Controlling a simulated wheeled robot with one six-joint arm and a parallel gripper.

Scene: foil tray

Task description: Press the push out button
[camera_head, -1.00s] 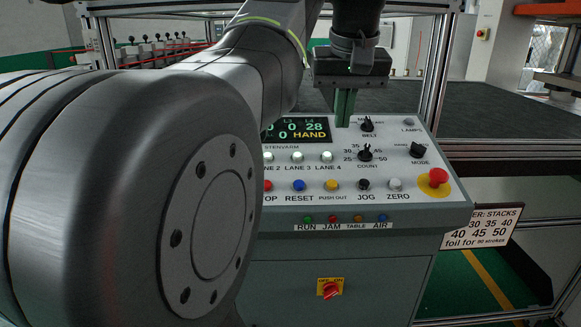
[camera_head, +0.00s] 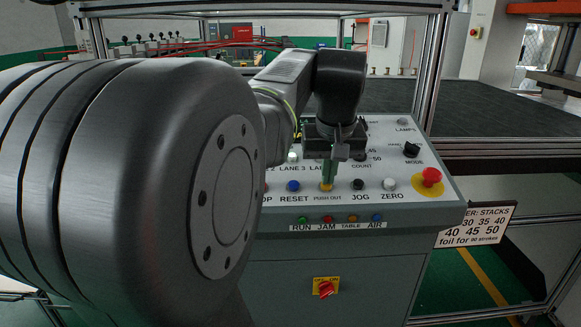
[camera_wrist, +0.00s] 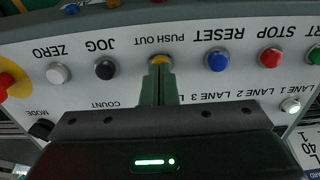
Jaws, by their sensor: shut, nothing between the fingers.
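The yellow push out button (camera_head: 326,187) is in the lower row of the control panel, above its PUSH OUT label. My gripper (camera_head: 328,180) is shut and empty, pointing down with its green fingertips at the button. In the wrist view the fingertips (camera_wrist: 160,66) overlap the near part of the yellow button (camera_wrist: 160,58), whose far edge still shows. They look to be touching it or very close; I cannot tell whether the button is pushed in.
The blue RESET button (camera_head: 293,186) and black JOG button (camera_head: 358,184) flank it closely. The white ZERO button (camera_head: 390,184) and red emergency stop (camera_head: 431,176) are further right. The MODE knob (camera_head: 412,150) stands above them.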

